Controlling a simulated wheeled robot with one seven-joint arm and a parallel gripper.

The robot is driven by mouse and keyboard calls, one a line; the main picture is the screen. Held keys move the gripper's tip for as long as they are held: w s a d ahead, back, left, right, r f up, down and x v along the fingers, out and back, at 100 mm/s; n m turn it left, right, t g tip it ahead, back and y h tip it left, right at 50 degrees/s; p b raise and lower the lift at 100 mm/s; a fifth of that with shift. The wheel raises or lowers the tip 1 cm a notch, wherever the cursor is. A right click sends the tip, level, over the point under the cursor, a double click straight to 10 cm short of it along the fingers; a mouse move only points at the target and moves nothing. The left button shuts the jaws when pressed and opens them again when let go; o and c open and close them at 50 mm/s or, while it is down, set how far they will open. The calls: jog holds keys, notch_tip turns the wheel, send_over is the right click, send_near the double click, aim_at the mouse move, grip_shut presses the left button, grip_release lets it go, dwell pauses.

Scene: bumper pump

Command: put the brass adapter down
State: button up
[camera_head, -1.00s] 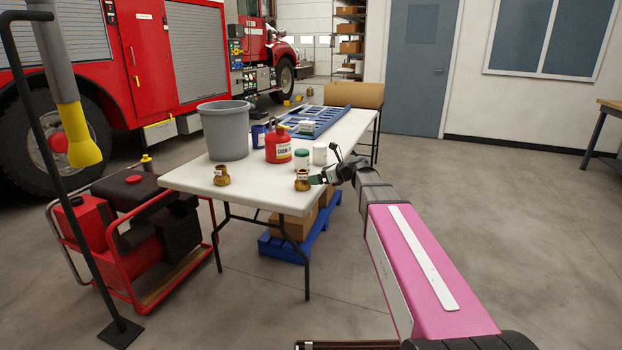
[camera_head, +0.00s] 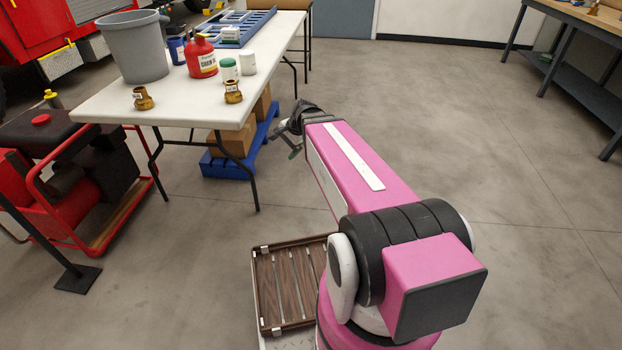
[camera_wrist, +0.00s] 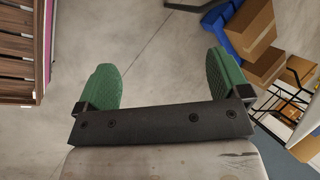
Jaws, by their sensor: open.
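Two brass fittings stand on the white folding table (camera_head: 190,105) in the head view. One brass adapter (camera_head: 233,91) is near the table's right front corner, beside a green-and-white can (camera_head: 229,69). The other brass fitting (camera_head: 143,98) is to its left, near the front edge. Both appear upright, and I cannot tell which one the task means. My gripper (camera_head: 293,146) is off the table, right of its corner and apart from both. In the wrist view my green-padded fingers (camera_wrist: 162,78) are spread wide with nothing between them.
The table also holds a grey bucket (camera_head: 135,50), a red can (camera_head: 201,58), a white container (camera_head: 248,63) and a blue rack (camera_head: 240,25). Boxes on a blue pallet (camera_head: 222,167) sit beneath. A red-framed machine (camera_head: 100,165) stands left.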

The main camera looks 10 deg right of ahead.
jog(key=s+d+f+n+g+h, duration=0.1)
jog(key=s+d+f+n+h, duration=0.1)
jog(key=s+n, duration=0.3)
jog(key=s+d+f+n+g+h, duration=0.2)
jog(key=s+d+f+n+h, duration=0.1)
jog(key=s+d+f+n, duration=0.2)
jog(key=shift+s+d, duration=0.25)
jog(key=shift+s, duration=0.95)
jog(key=shift+f, duration=0.1)
